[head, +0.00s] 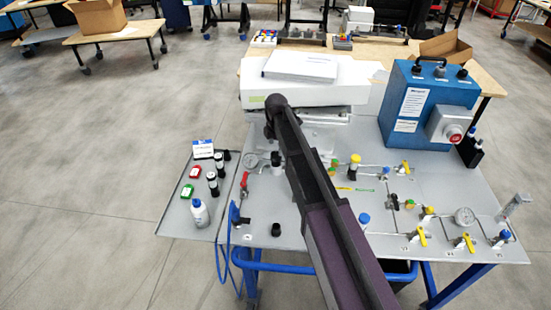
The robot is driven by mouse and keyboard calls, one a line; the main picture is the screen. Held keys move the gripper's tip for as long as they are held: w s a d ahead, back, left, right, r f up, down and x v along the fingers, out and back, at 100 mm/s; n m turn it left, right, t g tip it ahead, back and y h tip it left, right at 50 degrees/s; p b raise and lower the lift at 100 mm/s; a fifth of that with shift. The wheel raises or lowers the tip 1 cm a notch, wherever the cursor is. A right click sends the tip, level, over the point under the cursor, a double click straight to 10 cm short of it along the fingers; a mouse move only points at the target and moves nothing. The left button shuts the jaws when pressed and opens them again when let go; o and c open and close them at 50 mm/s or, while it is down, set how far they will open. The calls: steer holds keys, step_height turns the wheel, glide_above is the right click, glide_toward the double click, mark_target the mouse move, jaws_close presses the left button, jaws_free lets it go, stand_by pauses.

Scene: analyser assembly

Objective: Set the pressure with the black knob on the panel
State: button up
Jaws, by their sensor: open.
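A black knob (277,157) stands upright on the grey panel (260,205), just left of my arm in the head view. A round pressure gauge (250,160) sits close to its left. A second, short black knob (276,230) stands nearer the panel's front edge. I cannot tell from the picture which of the two sets the pressure. My dark arm crosses the panel from the lower right up to a joint above the black knob by the gauge. My gripper does not show; the arm hides what lies behind it.
A red-handled valve (244,181) is left of the knobs. A side shelf (174,216) holds bottles and small red and green items. A blue box (425,100) with a red button stands at right. Yellow-handled valves (420,236) fill the right side. A white instrument (300,90) stands behind.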

mark_target(276, 154)
steer(key=shift+f+b, duration=1.35)
steer(key=shift+f, duration=0.3)
steer(key=c, duration=1.1)
